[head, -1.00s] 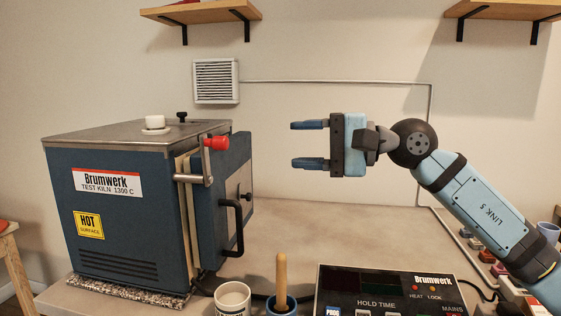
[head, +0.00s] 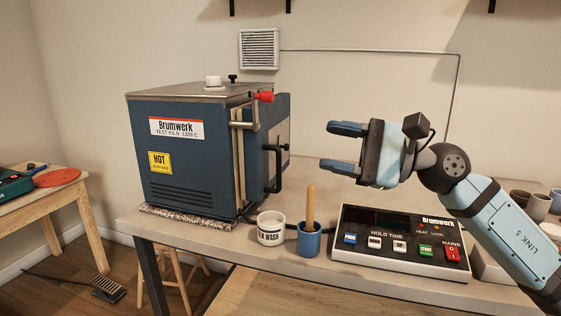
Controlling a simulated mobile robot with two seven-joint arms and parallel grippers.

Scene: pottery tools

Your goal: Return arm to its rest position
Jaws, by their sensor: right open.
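My right gripper (head: 346,148) is open and empty. Its light-blue arm comes in from the right, and its two dark blue fingers point left. It is held above the bench, to the right of the kiln and above the control box. The blue test kiln (head: 188,165) stands on the bench with its red-knobbed latch (head: 264,97) and black door handle (head: 276,168) on the right side. The control box (head: 398,250) lies on the bench below the arm, with coloured buttons. My left gripper is not in view.
A white wash cup (head: 271,233) and a blue cup (head: 309,243) with a wooden-handled tool (head: 311,205) stand at the bench's front edge. Small pots (head: 537,207) stand at the right. A wooden table (head: 45,199), a stool (head: 178,262) and a foot pedal (head: 108,290) are at lower left.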

